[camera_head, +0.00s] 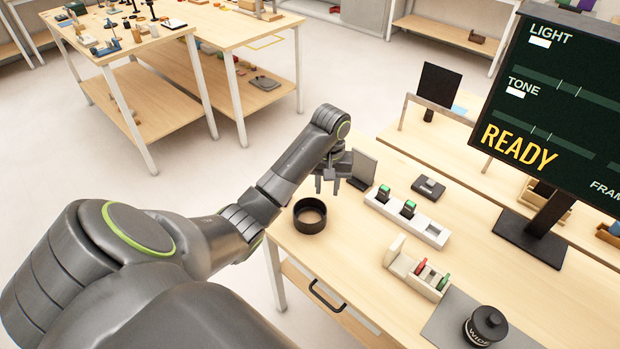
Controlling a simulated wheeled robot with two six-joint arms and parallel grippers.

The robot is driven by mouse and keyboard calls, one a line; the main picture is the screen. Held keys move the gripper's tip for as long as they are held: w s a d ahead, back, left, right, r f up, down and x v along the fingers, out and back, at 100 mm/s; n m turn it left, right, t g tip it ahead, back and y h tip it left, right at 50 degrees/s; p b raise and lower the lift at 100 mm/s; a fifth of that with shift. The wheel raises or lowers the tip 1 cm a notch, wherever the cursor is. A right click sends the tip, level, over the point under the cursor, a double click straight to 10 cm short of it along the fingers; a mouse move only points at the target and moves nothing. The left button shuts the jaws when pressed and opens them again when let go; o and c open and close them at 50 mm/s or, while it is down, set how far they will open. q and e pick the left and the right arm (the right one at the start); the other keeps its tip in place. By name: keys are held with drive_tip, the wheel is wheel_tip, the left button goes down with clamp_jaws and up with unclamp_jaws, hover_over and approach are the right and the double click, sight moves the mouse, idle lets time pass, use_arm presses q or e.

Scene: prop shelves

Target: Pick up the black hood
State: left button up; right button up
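The black hood (298,224) looks like a short, open-topped black ring standing on the wooden table near its left corner. My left gripper (328,187) hangs just above and behind the hood in the picture, fingers pointing down. Its fingers look apart with nothing between them, and it does not appear to touch the hood. My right gripper is not in view.
Behind the gripper stands a small grey panel (363,167). To the right are a white slotted holder (432,233) with green-topped pieces, a cream rack (402,265), a black "WIDE" canister (485,327) on a grey mat (447,318), and a large screen (560,95).

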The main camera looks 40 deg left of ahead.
use_arm(q)
wheel_tip(320, 180, down, 6)
drive_tip(key=b, duration=0.5)
drive_tip(key=shift+s+d+f+p, duration=0.1)
drive_tip(key=shift+f+p, duration=0.05)
drive_tip(key=shift+f, duration=1.15)
drive_tip(key=shift+d+f+p, duration=0.1)
drive_tip(key=shift+f+p, duration=0.05)
drive_tip(key=shift+f, duration=1.1)
clamp_jaws()
